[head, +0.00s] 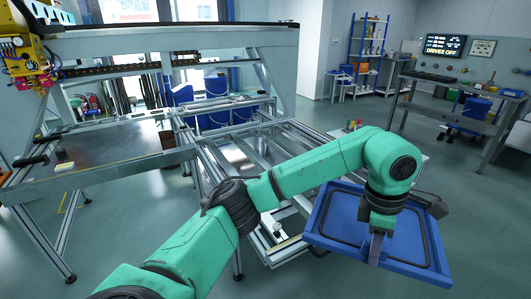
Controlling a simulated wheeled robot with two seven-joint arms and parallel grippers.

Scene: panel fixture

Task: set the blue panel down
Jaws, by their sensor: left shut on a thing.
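The blue panel (408,240) is at the lower right of the head view. It is a flat blue rectangle with a raised rim and a dark line inside the rim, and it looks tilted. My left gripper (375,248), at the end of the green arm, points down at the panel's near edge and is shut on it. The wrist and forearm hide part of the panel's middle and far side. I cannot tell whether the panel touches anything beneath it. My right gripper is not in view.
A metal frame fixture (238,156) with rails stands left of the panel, partly behind my arm. A large gantry table (110,146) stands farther left. A workbench (455,112) is at the back right. The floor right of the panel looks clear.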

